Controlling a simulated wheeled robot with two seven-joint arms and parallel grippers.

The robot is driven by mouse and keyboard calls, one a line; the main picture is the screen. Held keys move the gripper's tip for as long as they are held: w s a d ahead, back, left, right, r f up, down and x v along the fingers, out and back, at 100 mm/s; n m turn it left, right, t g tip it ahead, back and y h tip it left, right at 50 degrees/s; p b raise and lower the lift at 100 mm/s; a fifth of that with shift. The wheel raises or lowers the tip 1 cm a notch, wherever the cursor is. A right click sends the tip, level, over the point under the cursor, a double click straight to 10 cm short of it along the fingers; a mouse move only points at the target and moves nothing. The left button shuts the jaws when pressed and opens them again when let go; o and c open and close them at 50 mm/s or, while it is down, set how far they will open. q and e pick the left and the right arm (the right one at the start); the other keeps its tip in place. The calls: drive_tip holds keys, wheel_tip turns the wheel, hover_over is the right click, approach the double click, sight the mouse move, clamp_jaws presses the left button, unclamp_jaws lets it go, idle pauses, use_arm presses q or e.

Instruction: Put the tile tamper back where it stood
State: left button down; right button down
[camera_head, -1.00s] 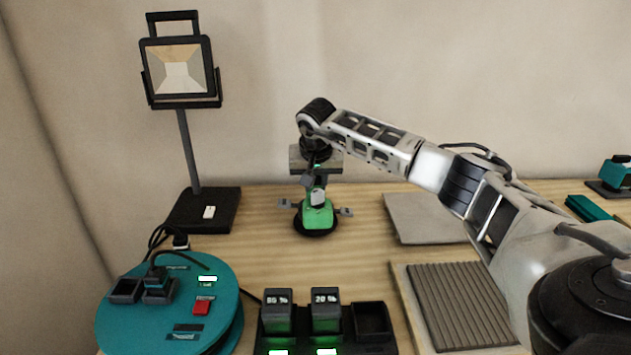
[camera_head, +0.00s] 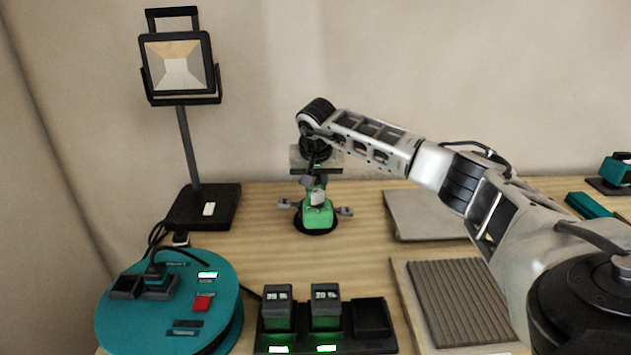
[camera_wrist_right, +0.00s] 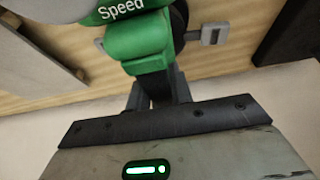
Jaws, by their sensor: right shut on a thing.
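The green tile tamper (camera_head: 317,216) stands upright at the back middle of the wooden table, its dark round base on or very near the tabletop. My right gripper (camera_head: 314,182) comes down on it from above and is shut on its upper part. In the right wrist view the tamper's green body (camera_wrist_right: 140,42) fills the top middle, with the right gripper (camera_wrist_right: 158,92) closed on it. Grey handles stick out at both sides of the tamper. My left gripper is not in view.
A work lamp (camera_head: 205,205) stands to the left of the tamper. A teal round power unit (camera_head: 215,325) and a battery charger (camera_head: 385,344) are in front. A grey tile (camera_head: 425,220) and a ribbed board (camera_head: 460,300) lie to the right. Bare table surrounds the tamper.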

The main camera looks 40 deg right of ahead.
drive_tip(key=shift+r, duration=0.1)
drive_tip(key=c, duration=1.2)
unclamp_jaws()
drive_tip(key=shift+o, duration=0.2)
drive_tip(key=shift+f, duration=0.2)
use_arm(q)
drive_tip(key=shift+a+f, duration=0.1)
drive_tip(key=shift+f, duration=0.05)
use_arm(e)
drive_tip(key=v, duration=1.6)
drive_tip(key=shift+r, duration=0.2)
use_arm(q)
drive_tip(key=shift+p, duration=0.3)
use_arm(e)
drive_tip(key=shift+w+d, duration=0.1)
